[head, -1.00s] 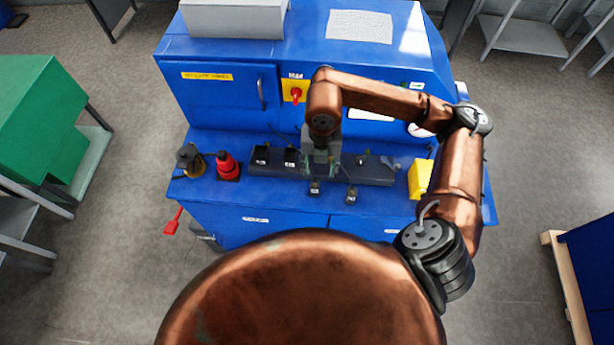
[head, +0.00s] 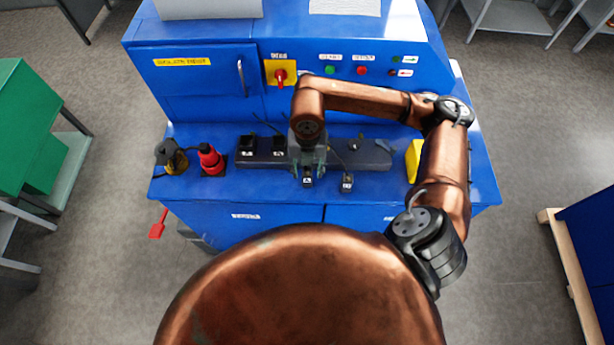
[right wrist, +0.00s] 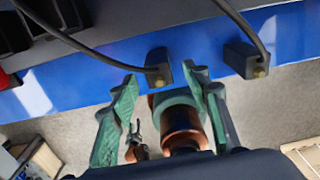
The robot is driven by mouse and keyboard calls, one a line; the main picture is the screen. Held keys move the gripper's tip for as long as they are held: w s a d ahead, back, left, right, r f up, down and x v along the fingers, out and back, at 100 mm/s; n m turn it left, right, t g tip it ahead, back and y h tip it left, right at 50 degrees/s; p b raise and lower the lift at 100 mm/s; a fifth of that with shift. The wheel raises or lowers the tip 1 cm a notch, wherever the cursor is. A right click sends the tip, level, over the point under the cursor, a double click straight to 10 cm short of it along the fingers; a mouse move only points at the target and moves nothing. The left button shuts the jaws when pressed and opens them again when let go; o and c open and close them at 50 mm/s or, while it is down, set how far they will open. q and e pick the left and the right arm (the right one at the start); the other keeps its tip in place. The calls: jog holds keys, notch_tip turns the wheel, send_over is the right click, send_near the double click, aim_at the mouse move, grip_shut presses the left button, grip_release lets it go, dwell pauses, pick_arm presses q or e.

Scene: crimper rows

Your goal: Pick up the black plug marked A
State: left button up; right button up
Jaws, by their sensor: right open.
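A small black plug (head: 308,180) with a white label, which looks like an A, lies near the bench's front edge. In the right wrist view this plug (right wrist: 158,68) shows with a cable and a brass-coloured tip, roughly between the fingertips and just beyond them. A second black plug (head: 347,182) lies to its right; it also shows in the right wrist view (right wrist: 243,60). My right gripper (head: 307,165), with greenish fingers, is above the bench beside the first plug. In the right wrist view the gripper (right wrist: 165,80) is open and empty. My left gripper is not in view.
A dark strip (head: 370,157) runs along the blue bench (head: 220,188) behind the plugs, with black plugs (head: 247,145) on its left part. A red device (head: 210,158) stands left, a yellow block (head: 414,160) right. The blue machine (head: 190,85) rises behind.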

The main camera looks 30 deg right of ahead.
aim_at(307, 173)
notch_tip(307, 173, down, 4)
jog(key=shift+w+r+p, duration=0.1)
jog(key=shift+r+p, duration=0.1)
jog(key=shift+p, duration=0.5)
jog(key=shift+f, duration=0.65)
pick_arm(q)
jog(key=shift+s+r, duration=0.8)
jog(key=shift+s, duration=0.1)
pick_arm(e)
jog(key=shift+c, duration=0.4)
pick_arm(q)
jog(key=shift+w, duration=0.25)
pick_arm(e)
grip_shut()
